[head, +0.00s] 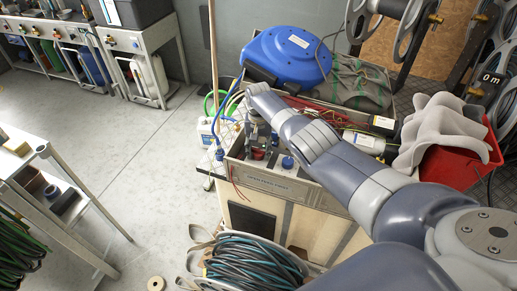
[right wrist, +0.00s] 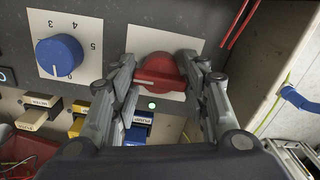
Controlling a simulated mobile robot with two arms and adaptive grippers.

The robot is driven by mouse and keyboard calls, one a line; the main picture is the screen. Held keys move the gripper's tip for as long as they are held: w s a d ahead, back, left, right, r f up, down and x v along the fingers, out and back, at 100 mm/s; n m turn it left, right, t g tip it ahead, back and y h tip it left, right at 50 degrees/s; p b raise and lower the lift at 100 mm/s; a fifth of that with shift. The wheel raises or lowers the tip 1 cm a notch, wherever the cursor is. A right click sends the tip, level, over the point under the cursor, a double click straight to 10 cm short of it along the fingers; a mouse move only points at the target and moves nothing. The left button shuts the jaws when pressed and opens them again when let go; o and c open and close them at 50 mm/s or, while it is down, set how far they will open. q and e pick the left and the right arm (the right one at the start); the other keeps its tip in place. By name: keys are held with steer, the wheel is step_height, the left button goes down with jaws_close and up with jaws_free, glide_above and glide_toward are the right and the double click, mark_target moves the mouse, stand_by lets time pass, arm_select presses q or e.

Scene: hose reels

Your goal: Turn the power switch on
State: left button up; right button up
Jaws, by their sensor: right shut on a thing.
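The power switch is a red rotary knob (right wrist: 160,72) on a pale square plate on the dark panel, seen in the right wrist view. The fingers of my right gripper (right wrist: 162,85) are shut on the red knob, one on each side. A small green light (right wrist: 152,105) just below the knob looks lit. In the head view my right arm reaches over the control box (head: 275,183), with the right gripper (head: 258,146) pointing down at its panel. The knob's lettering cannot be read. My left gripper is not in view.
A blue dial (right wrist: 60,55) with a number scale sits beside the switch. Labelled yellow, black and blue buttons or plugs lie near the fingers. A blue case (head: 287,55), a red bin (head: 462,160) and a coiled hose (head: 253,265) surround the box.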

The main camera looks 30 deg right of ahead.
mark_target(258, 149)
steer(key=shift+w+r, duration=0.1)
stand_by(0.4)
steer(key=o, duration=0.8)
steer(key=shift+o, duration=0.3)
step_height(258, 149, up, 12)
stand_by(0.4)
